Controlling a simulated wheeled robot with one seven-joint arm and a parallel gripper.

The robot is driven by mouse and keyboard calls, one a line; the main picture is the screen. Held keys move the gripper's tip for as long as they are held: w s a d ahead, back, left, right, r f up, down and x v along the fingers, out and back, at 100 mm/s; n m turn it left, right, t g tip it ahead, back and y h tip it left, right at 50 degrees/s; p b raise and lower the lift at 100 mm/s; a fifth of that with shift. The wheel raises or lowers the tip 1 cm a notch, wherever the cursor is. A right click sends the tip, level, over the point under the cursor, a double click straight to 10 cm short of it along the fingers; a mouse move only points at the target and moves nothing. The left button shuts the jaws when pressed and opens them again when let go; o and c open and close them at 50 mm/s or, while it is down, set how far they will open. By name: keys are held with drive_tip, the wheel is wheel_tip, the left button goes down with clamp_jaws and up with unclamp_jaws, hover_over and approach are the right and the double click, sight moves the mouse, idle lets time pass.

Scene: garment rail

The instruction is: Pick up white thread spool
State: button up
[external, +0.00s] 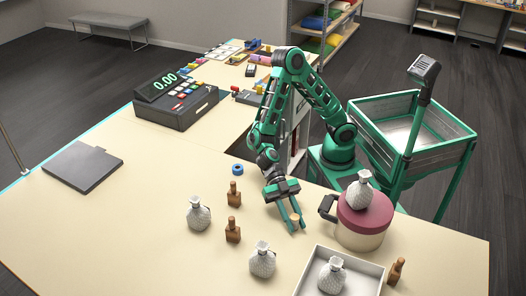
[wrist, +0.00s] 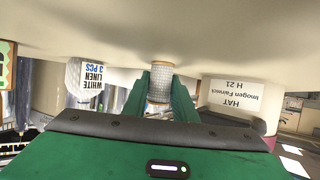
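A small spool with a tan top (external: 295,217) stands on the table at my gripper. In the wrist view the white spool (wrist: 160,84) shows between the two green fingers, with a tan flange. My gripper (external: 293,223) points down, with one finger on each side of the spool. In the wrist view my gripper (wrist: 161,92) shows no clear gap between fingers and spool. Whether the fingers press on it or stand just apart cannot be told. The spool's lower part is partly hidden by the fingers.
A pink-lidded pot (external: 363,222) with a white bag on top stands close on the right. A white tray (external: 309,285) is in front. The table's left part is mostly clear.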

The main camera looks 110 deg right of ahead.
drive_tip(key=c, duration=0.4)
